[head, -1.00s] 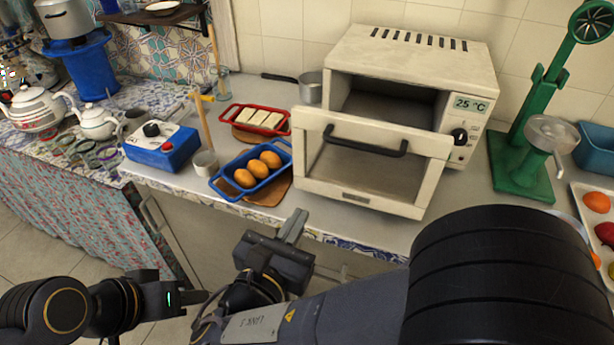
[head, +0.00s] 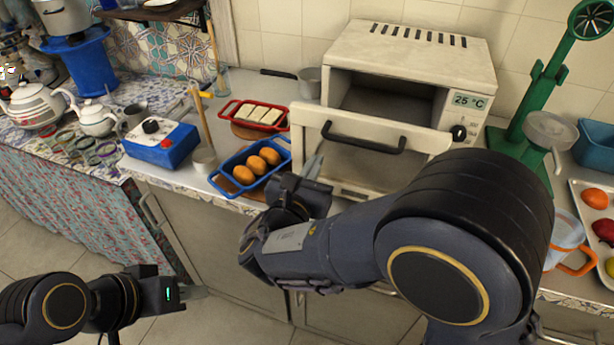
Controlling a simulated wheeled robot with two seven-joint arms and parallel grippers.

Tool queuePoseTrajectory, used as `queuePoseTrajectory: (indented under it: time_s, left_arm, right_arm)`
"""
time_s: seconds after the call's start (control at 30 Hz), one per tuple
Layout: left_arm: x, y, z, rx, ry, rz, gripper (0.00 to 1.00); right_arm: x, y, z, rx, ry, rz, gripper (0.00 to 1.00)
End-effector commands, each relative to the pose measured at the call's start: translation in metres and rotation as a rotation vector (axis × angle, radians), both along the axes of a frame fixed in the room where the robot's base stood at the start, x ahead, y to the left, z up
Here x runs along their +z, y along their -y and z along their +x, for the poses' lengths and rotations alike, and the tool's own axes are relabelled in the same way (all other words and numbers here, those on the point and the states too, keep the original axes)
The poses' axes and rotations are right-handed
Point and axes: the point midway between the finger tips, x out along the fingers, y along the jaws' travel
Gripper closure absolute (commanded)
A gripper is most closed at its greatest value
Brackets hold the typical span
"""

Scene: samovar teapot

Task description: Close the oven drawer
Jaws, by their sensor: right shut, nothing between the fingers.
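The white toaster oven (head: 415,52) stands on the counter against the tiled wall. Its oven drawer, a framed front panel (head: 428,143) with a dark bar handle (head: 362,138), is pulled out toward me, with a dark gap behind it. My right gripper (head: 314,166) is shut and empty, by the drawer's lower left part. I cannot tell whether it touches the panel. My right arm hides the drawer's lower right part. My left gripper (head: 196,292) is low at the left, away from the oven and seen edge-on, so its opening is unclear.
A blue tray (head: 228,187) of orange-brown buns and a red tray (head: 284,124) of pale slices lie left of the oven. A small pot (head: 310,84) stands behind. A green press (head: 536,105) and a fruit tray (head: 577,190) are at right.

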Motion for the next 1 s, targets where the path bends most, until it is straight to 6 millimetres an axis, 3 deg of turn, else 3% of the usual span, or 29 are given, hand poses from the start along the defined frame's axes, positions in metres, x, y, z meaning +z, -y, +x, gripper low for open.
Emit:
queuePoseTrajectory:
  time_s: [0.4,0.57,0.77,1.0]
  left_arm:
    - [0.000,0.000,0.000,0.000,0.000,0.000,0.64]
    - [0.000,0.000,0.000,0.000,0.000,0.000,0.64]
    - [-0.003,0.000,0.000,0.000,0.000,0.000,0.64]
    - [-0.007,0.000,0.000,0.000,0.000,0.000,0.64]
  right_arm:
    - [0.000,0.001,0.003,0.000,0.000,0.001,1.00]
    - [-0.001,0.006,0.015,-0.003,-0.001,0.001,1.00]
    - [-0.001,0.020,0.055,-0.006,0.001,0.002,1.00]
    - [-0.002,0.041,0.118,-0.006,0.001,0.001,1.00]
